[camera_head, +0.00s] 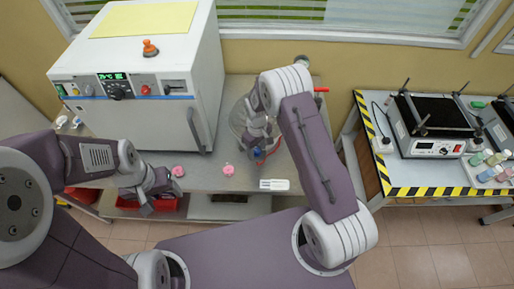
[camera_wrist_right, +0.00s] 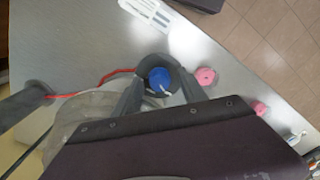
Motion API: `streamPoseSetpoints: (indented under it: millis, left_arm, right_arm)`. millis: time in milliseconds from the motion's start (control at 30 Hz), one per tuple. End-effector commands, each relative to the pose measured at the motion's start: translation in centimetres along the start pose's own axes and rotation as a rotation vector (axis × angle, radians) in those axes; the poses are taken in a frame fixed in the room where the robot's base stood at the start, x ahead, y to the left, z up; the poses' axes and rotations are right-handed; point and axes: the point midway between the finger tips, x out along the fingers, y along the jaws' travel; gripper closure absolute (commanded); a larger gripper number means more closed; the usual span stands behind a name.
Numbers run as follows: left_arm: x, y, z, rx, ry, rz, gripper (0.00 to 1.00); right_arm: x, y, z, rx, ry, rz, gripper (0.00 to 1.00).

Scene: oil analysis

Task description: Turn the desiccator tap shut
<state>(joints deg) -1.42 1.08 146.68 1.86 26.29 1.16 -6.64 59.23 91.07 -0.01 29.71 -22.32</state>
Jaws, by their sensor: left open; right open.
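The desiccator, a clear rounded glass vessel (camera_head: 237,119), stands on the grey bench, partly hidden by my right arm; its pale body also shows in the right wrist view (camera_wrist_right: 85,118). Its blue tap (camera_wrist_right: 160,79) has a small white part and shows as a blue spot in the head view (camera_head: 258,154). My right gripper (camera_head: 261,148) is open, with its fingers on either side of the blue tap in the wrist view (camera_wrist_right: 160,88). I cannot tell whether they touch it. My left gripper (camera_head: 150,198) is open and empty near the bench's front edge.
A white oven (camera_head: 140,55) fills the bench's left. Pink pieces (camera_head: 228,170) and a white flat item (camera_head: 275,184) lie near the front edge. A red hose (camera_wrist_right: 118,74) runs beside the tap. A red bin (camera_head: 165,204) sits below; a hotplate table (camera_head: 430,170) stands right.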

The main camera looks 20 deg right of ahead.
Motion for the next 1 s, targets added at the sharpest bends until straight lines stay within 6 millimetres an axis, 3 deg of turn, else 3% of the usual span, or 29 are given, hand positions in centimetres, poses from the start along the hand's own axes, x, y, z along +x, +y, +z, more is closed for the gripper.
streamPoseSetpoints:
  millis: [67, 233, 667, 1000]
  left_arm:
    - [0.0, 0.0, 0.0, 0.000, 0.000, 0.000, 0.32]
    - [0.0, 0.0, 0.0, 0.000, 0.000, 0.000, 0.32]
    - [0.3, 0.0, 0.0, 0.000, 0.000, 0.000, 0.32]
    - [1.5, 0.0, 0.1, 0.000, 0.000, 0.000, 0.32]
  right_arm:
    - [0.0, 0.0, 0.0, 0.000, 0.000, 0.000, 0.53]
    - [0.0, 0.0, 0.0, 0.000, 0.001, 0.000, 1.00]
    - [0.0, 0.0, -0.1, 0.029, 0.003, 0.001, 1.00]
    - [0.2, 0.0, -0.2, 0.247, 0.005, 0.001, 1.00]
